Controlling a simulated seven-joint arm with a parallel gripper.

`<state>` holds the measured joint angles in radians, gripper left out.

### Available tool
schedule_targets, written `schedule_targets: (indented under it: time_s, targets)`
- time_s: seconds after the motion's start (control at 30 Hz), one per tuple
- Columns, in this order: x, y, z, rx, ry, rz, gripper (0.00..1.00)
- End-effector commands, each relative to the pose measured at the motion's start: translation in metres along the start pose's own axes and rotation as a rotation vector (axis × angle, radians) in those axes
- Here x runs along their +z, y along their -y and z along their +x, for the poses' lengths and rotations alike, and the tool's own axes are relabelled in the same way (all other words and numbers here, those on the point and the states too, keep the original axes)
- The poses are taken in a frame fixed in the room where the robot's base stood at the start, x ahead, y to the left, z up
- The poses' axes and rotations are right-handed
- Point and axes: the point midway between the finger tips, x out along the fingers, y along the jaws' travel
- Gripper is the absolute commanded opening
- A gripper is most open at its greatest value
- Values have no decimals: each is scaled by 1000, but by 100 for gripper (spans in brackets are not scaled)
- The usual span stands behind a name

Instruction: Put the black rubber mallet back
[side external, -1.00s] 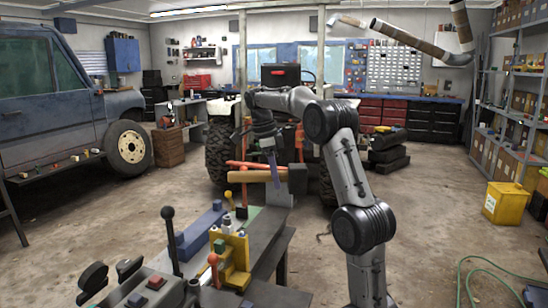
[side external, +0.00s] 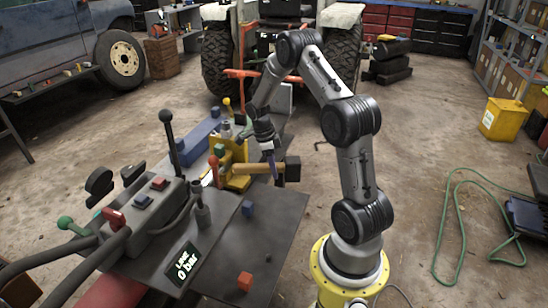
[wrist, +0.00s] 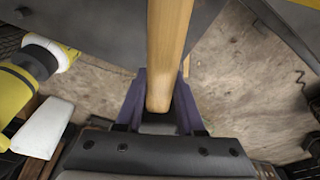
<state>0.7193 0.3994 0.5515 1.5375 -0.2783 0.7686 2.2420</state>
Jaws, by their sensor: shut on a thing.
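The black rubber mallet has a pale wooden handle and a dark block head (side external: 292,168). My gripper (side external: 273,172) has purple fingers and is shut on the handle near the head in the side view. The handle lies roughly level, pointing left toward the yellow bracket (side external: 232,178); I cannot tell whether it touches it. The mallet appears above the right edge of the grey work plate (side external: 225,240). In the wrist view the wooden handle (wrist: 170,45) passes between the fingers (wrist: 160,100). The head cannot be made out there.
A red-knobbed lever (side external: 213,163) stands by the bracket, and a tall black lever (side external: 169,135) stands farther left. A green hose (side external: 450,215) lies on the floor at right.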

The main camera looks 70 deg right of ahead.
Motion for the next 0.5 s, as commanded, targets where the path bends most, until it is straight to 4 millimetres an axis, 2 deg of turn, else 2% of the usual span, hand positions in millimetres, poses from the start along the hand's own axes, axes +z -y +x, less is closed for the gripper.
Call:
schedule_targets:
  time_s: [0.5]
  targets:
    - [10,0,47,0,-1,-1,0]
